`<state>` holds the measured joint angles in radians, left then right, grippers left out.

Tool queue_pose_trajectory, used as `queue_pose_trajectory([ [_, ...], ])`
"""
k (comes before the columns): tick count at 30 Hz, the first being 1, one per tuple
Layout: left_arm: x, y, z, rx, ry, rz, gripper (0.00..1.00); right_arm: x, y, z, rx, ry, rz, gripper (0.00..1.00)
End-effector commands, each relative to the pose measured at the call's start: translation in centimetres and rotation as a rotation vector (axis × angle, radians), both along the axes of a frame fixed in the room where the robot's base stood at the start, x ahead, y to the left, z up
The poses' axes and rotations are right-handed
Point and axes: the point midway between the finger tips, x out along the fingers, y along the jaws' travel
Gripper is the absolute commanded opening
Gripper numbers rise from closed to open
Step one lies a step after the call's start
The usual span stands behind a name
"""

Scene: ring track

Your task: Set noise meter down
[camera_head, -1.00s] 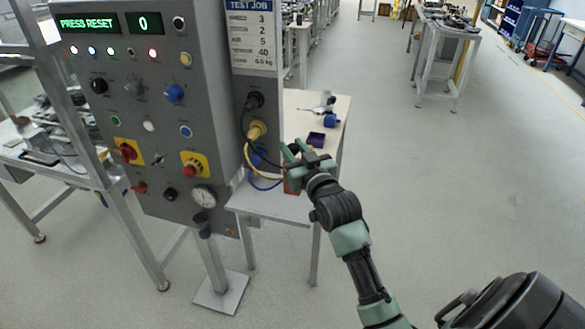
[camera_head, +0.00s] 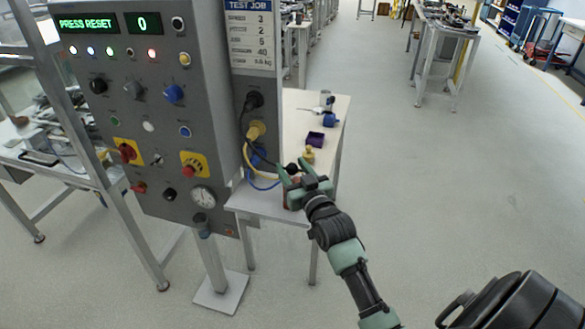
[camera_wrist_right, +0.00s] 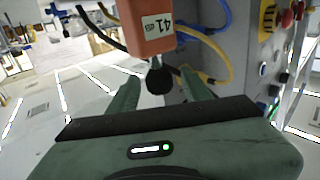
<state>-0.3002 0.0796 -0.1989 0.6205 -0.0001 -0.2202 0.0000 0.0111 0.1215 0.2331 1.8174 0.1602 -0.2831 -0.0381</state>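The noise meter (camera_wrist_right: 155,28) is an orange-red body with a white label reading 41 and a black ball tip. I cannot tell whether the meter's base rests fully on the bench. My left gripper is out of view.
A grey control panel (camera_head: 222,125) stands left of the bench, with yellow and blue cables (camera_head: 255,170) hanging close to the gripper. A purple box (camera_head: 315,139), a small yellow item (camera_head: 309,155) and a blue item (camera_head: 329,120) sit farther back.

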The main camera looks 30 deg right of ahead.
Motion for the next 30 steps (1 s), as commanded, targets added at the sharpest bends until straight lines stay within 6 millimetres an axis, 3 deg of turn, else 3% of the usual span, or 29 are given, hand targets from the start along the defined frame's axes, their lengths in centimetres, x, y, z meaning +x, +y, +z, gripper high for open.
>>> queue_pose_trajectory([
  [11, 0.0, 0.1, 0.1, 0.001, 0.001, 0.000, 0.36, -0.2, 0.0, 0.2, 0.000, 0.001, 0.000, 0.50],
  [14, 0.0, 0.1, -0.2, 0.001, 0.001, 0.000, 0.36, -1.4, 0.3, 0.0, 0.000, 0.002, 0.000, 0.50],
  [24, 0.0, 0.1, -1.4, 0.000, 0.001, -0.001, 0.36, -8.4, 1.6, -0.1, 0.001, 0.003, 0.000, 0.50],
  [30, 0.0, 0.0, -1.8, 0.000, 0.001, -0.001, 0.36, -11.1, 2.1, 0.1, 0.000, 0.001, 0.000, 0.50],
])
